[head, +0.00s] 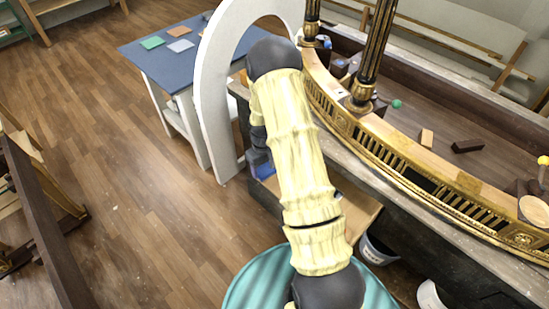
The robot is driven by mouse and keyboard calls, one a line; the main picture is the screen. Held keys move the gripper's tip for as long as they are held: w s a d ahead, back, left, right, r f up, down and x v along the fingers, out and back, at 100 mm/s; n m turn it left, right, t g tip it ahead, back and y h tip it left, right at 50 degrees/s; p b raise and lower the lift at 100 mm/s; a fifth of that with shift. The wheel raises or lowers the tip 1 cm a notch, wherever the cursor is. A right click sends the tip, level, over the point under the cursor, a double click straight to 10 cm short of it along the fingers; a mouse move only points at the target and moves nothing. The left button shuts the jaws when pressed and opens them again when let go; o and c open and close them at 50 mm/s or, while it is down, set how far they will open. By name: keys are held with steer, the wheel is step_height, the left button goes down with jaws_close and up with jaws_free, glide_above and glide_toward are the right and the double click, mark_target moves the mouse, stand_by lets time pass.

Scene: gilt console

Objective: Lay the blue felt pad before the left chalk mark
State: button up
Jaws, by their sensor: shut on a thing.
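My own pale-yellow sleeved arm crosses the middle of the head view and hides much behind it. My gripper does not show; only dark arm parts peek out at the sleeve's left edge. I cannot make out a chalk mark.
A pale block (427,138) and a dark block (467,146) lie behind the gilt front.

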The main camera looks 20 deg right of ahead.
steer(key=s+a+r+m+p, duration=0.2)
steer(key=s+a+r+p, duration=0.1)
steer(key=a+r+p, duration=0.5)
steer(key=shift+s+a+r+p, duration=0.35)
steer(key=shift+r+p, duration=0.35)
steer(key=shift+p, duration=0.25)
